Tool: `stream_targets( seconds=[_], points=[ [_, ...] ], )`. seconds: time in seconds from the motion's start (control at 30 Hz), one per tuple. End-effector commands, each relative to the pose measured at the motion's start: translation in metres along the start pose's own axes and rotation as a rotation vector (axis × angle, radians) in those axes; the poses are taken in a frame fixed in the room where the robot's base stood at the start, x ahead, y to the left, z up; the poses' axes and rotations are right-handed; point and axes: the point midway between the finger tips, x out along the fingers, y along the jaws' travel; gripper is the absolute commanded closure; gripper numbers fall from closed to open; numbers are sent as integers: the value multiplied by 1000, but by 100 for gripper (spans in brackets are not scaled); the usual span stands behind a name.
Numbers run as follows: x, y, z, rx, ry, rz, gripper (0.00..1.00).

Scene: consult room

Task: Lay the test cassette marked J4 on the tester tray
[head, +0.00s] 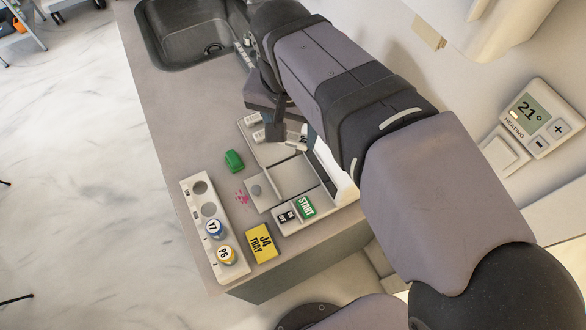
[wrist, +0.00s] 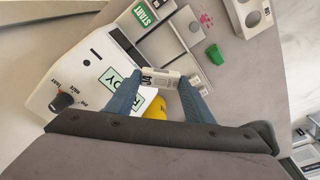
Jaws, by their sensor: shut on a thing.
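My gripper (wrist: 158,88) is shut on a small white cassette (wrist: 163,77) in the wrist view. The cassette's dark marking looks like J4, though it is partly blurred. In the head view my gripper (head: 280,130) is over the far end of the tester tray, and the arm hides part of it. The grey tester tray (head: 290,176) has shallow compartments and a round grey feature. It also shows above the cassette in the wrist view (wrist: 168,46). The white tester body (wrist: 82,85) has a READY screen. A yellow card (head: 262,243) reads J4 TRAY.
Small white cassettes (head: 252,118) show near my gripper in the head view. A green object (head: 234,160) is left of the tray. A white rack (head: 194,204) holds the Y7 and P6 vials. A green START button (head: 306,207) is at the tray's near end. A sink (head: 190,30) lies beyond.

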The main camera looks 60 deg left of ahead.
Motion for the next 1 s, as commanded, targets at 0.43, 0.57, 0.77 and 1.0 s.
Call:
stream_targets(
  seconds=[0.43, 0.57, 0.77, 1.0],
  points=[
    [91, 1, 15, -2, -3, 3, 74],
    [103, 0, 16, -2, -1, 1, 74],
    [108, 0, 16, -2, 0, 0, 74],
    [128, 1, 20, -1, -3, 3, 74]
  ],
)
